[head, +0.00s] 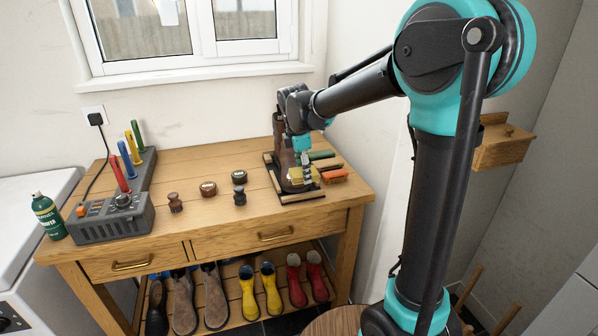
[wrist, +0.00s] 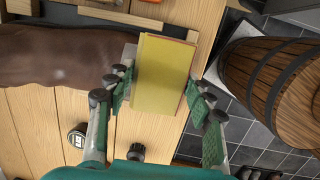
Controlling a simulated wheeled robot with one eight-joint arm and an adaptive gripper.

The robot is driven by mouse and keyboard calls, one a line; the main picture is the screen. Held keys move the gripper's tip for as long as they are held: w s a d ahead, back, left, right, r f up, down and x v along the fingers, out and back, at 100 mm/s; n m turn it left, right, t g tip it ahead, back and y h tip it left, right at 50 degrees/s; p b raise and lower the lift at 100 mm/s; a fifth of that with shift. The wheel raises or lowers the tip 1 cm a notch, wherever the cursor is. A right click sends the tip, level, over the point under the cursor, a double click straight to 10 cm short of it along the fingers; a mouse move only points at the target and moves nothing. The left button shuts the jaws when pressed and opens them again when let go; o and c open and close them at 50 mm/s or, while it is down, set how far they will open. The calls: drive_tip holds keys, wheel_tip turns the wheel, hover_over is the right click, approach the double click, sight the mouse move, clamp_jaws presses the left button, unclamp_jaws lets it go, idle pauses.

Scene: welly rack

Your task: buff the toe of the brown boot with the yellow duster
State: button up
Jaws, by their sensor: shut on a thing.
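The brown boot (head: 279,132) stands at the right end of the wooden bench, partly hidden behind my gripper in the head view. In the wrist view the brown boot (wrist: 60,58) fills the upper left. My gripper (head: 303,172) is shut on the yellow duster (wrist: 163,76), a flat block between its fingers. I cannot tell whether the duster touches the boot.
A dark frame (head: 301,199) with wooden strips lies under the gripper, with an orange-red block (head: 334,176) and a green block (head: 321,155) on its right. Small tins (head: 208,188) and knobs stand mid-bench. A grey unit (head: 112,217) and green bottle (head: 48,216) are left. A barrel (wrist: 275,90) stands right.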

drive_tip(key=shift+w+d, duration=0.25)
drive_tip(key=shift+d, duration=0.6)
drive_tip(key=shift+r, duration=0.1)
drive_tip(key=shift+s+d+r, duration=0.1)
drive_tip(key=shift+s+r, duration=0.05)
drive_tip(key=shift+r, duration=1.15)
drive_tip(key=shift+s+r, duration=0.15)
drive_tip(key=shift+r, duration=1.2)
drive_tip(key=shift+s+d+r, duration=0.1)
drive_tip(key=shift+s+r, duration=0.05)
drive_tip(key=shift+r, duration=1.15)
drive_tip(key=shift+a, duration=0.1)
